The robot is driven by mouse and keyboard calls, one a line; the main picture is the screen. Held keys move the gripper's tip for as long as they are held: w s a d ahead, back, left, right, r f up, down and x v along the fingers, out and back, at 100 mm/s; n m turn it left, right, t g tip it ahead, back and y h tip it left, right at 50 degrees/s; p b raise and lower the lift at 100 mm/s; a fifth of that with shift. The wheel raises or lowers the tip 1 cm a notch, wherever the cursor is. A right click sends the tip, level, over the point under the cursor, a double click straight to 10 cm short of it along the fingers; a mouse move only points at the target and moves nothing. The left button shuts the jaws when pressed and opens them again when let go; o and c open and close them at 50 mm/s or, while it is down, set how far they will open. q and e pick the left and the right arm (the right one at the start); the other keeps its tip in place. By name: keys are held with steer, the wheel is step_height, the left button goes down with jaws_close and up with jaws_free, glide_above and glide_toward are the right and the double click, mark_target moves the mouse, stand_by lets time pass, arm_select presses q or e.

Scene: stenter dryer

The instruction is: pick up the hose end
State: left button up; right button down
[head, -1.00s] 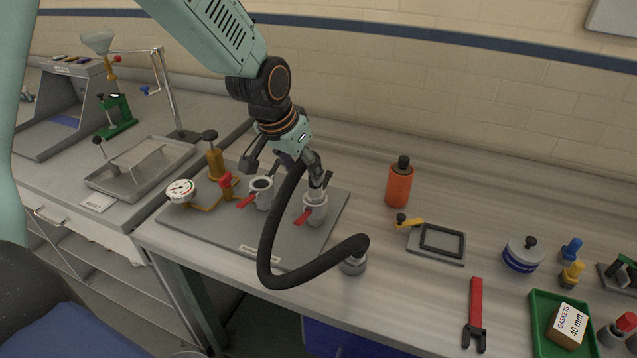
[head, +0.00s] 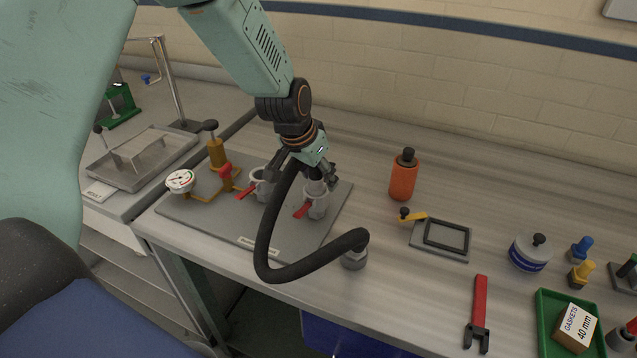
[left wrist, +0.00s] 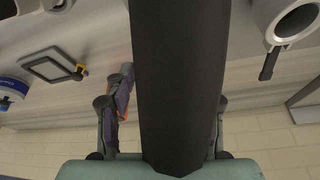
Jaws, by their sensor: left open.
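The thick black hose (head: 268,235) runs from my left gripper down in a loop past the bench's front edge, then up to a grey metal fitting (head: 354,259) on the bench. My left gripper (head: 302,180) is open above the grey plate, its fingers astride the hose's upper part. The hose's upper end is partly hidden by the gripper. My right gripper is out of view.
The grey plate (head: 220,230) bears two metal ports with red levers (head: 303,210) and a gauge (head: 180,181). An orange bottle (head: 403,178), a black-framed plate (head: 441,240), a red wrench (head: 479,315) and a green tray (head: 541,320) are to the right.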

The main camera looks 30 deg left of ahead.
arm_select(q)
steer(key=shift+s+a, duration=0.2)
steer(key=shift+a, duration=0.1)
steer(key=shift+c, duration=0.7)
steer(key=shift+w+d, duration=0.15)
steer(key=shift+d, duration=0.1)
steer(key=c, duration=0.4)
steer(key=shift+a, duration=0.1)
jaws_close()
